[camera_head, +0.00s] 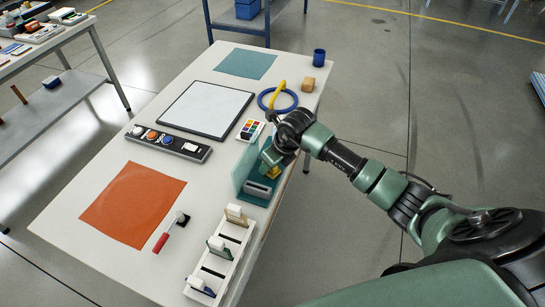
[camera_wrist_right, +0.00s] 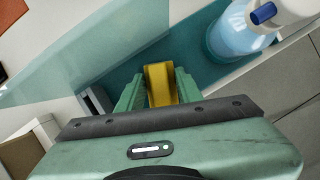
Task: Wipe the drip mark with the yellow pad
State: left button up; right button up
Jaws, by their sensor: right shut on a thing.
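My right gripper (camera_head: 272,163) comes in from the right over the near right part of the white table. It is shut on the yellow pad (camera_head: 273,173), seen partly beside a teal holder. In the right wrist view, the yellow pad (camera_wrist_right: 160,84) sits between the two green fingers (camera_wrist_right: 158,92). A translucent teal panel (camera_head: 243,166) stands upright next to the gripper; it also fills the upper left of the wrist view (camera_wrist_right: 85,55). I cannot make out a drip mark in either view. My left gripper is not in view.
A bottle of blue liquid (camera_wrist_right: 232,38) stands close to the gripper in the wrist view. A white slotted rack (camera_head: 222,258), a red-handled tool (camera_head: 164,238), an orange mat (camera_head: 133,204), a whiteboard (camera_head: 207,108) and a blue ring (camera_head: 263,101) lie around the table.

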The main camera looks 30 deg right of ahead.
aim_at(264, 178)
jog(key=shift+s+a+f+p, duration=0.15)
jog(key=shift+s+a+p, duration=0.35)
jog(key=shift+s+a, duration=1.15)
jog(key=shift+w+f+b, duration=0.1)
jog(key=shift+f+b, duration=0.1)
jog(key=shift+b, duration=0.1)
jog(key=shift+w+d+b, duration=0.25)
jog(key=shift+d+b, duration=0.05)
jog(key=shift+w+d+b, duration=0.45)
jog(key=shift+w+d, duration=0.1)
jog(key=shift+w+d+r, duration=0.1)
jog(key=shift+w+d, duration=0.3)
jog(key=shift+d, duration=0.15)
jog(key=shift+w+d+b, duration=1.25)
jog(key=shift+d+b, duration=0.05)
jog(key=shift+d, duration=0.1)
jog(key=shift+r, duration=0.15)
jog(key=shift+r, duration=0.1)
